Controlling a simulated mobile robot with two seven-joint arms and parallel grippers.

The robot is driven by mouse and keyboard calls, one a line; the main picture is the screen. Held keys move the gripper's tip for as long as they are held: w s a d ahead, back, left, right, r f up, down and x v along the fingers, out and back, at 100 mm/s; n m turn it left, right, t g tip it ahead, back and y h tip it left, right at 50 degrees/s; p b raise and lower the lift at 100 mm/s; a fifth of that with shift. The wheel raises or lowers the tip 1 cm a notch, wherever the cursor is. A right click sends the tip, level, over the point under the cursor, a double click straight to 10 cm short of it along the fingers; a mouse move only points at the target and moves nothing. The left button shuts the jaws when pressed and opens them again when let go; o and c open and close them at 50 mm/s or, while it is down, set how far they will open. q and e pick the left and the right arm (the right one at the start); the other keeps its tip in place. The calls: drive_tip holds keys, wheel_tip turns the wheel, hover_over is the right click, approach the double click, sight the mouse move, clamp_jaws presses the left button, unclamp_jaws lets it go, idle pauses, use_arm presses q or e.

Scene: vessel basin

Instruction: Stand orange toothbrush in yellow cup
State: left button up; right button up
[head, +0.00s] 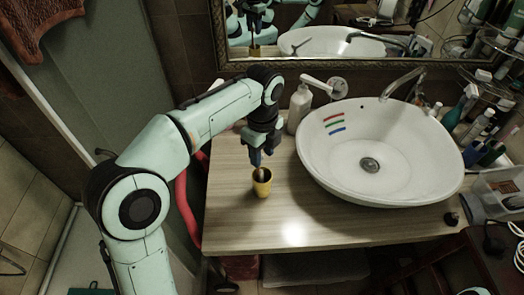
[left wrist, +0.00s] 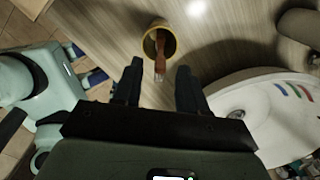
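The yellow cup (head: 262,190) stands upright on the wooden counter, left of the basin. It also shows in the left wrist view (left wrist: 149,46). The orange toothbrush (left wrist: 160,62) is in the cup, with its bristle end sticking out above the rim towards my left gripper. My left gripper (head: 256,158) points down just above the cup. In the left wrist view its two fingers (left wrist: 158,85) are apart with nothing between them, and the toothbrush end lies just beyond their tips. My right gripper does not show in these views.
A white basin (head: 345,170) with coloured stripes stands to the right of the cup. A white soap dispenser (head: 299,108) is behind. Bottles and brushes (head: 485,150) crowd the right end. The wooden counter (head: 228,215) is bare around the cup. A mirror (head: 345,42) hangs behind.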

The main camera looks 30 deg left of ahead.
use_arm(q)
wheel_tip(320, 180, up, 13)
drive_tip(key=p, duration=0.4)
drive_tip(key=shift+r, duration=0.2)
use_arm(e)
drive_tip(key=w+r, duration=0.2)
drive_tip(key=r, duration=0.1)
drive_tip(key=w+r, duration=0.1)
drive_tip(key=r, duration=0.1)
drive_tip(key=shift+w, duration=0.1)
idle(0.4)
